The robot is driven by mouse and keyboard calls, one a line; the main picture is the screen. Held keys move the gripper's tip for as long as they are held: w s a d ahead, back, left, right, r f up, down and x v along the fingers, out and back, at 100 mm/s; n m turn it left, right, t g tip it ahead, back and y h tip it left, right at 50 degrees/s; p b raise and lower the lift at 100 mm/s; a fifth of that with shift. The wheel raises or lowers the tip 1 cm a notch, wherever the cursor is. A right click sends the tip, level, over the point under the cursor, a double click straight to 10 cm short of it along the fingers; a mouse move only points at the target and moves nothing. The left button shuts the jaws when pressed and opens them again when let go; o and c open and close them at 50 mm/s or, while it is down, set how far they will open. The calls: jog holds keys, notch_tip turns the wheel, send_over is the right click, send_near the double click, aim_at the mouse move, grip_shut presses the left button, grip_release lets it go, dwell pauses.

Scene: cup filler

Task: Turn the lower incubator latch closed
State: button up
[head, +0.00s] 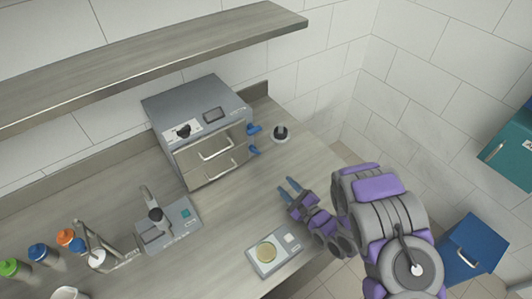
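The grey incubator (198,112) stands at the back of the bench against the wall, its front with two silver bar handles facing me. Two blue latches show at the right edge of its front: the upper latch (253,129) and the lower latch (254,150). The lower latch sticks out to the right; I cannot tell its exact turn. My gripper (287,186) is over the bench, to the right of and nearer than the lower latch. Its two blue fingers are apart, empty, and touch nothing.
A small black-topped device (281,133) stands on the bench right of the incubator. A scale (274,250) with a round tan dish lies near the front edge. A grey instrument (168,226) and several coloured-cap bottles are at left. A shelf (150,60) overhangs the bench.

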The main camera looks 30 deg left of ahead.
aim_at(257, 154)
jog(key=b+x, duration=0.3)
jog(key=x, duration=1.3)
jog(key=shift+f, duration=0.1)
jog(key=shift+w+a, duration=0.3)
jog(key=shift+a, duration=0.3)
grip_shut()
